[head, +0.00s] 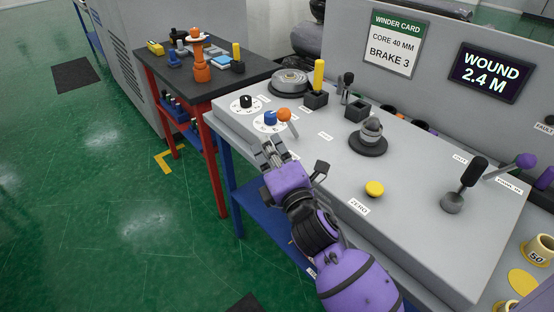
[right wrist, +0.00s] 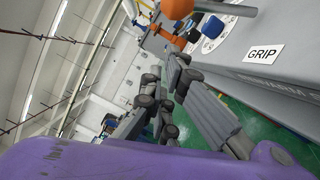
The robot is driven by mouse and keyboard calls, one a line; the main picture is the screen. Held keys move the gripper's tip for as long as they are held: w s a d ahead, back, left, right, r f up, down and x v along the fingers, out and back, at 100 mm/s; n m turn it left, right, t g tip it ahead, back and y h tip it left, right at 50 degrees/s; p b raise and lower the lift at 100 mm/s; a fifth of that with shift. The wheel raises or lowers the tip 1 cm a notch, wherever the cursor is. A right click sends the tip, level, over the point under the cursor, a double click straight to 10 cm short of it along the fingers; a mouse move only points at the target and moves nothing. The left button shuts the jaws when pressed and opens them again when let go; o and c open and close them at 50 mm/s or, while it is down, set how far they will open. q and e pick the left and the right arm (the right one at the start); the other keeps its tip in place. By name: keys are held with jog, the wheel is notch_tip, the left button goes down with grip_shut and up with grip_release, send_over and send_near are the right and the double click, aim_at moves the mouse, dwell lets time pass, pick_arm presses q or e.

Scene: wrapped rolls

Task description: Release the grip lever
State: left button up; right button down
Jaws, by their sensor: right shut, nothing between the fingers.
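The grip lever (head: 284,115) has an orange ball on a thin grey stem. It leans at the front left edge of the grey console (head: 325,152). In the right wrist view its orange ball (right wrist: 178,8) is at the top, near the white GRIP label (right wrist: 264,53). My right gripper (head: 271,145) is shut and empty, just in front of and below the ball in the head view. Its grey fingers (right wrist: 172,85) also show in the right wrist view, apart from the ball. My left gripper is not in view.
A blue knob (head: 270,118) on a white dial stands close beside the lever, with a black knob (head: 246,101) behind it. A yellow button (head: 375,188) and a black-handled lever (head: 464,184) are to the right. Green floor is open at left.

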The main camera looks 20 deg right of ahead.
aim_at(290, 125)
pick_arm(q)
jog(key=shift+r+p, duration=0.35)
pick_arm(e)
jog(key=shift+w+d+r, duration=0.3)
jog(key=shift+w+d, duration=0.35)
jog(key=shift+w, duration=0.05)
jog(key=shift+w+d+r, duration=0.25)
jog(key=shift+w+d, duration=0.35)
jog(key=shift+w, duration=0.05)
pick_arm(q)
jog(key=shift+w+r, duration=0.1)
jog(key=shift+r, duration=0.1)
pick_arm(e)
jog(key=shift+w+r, duration=0.1)
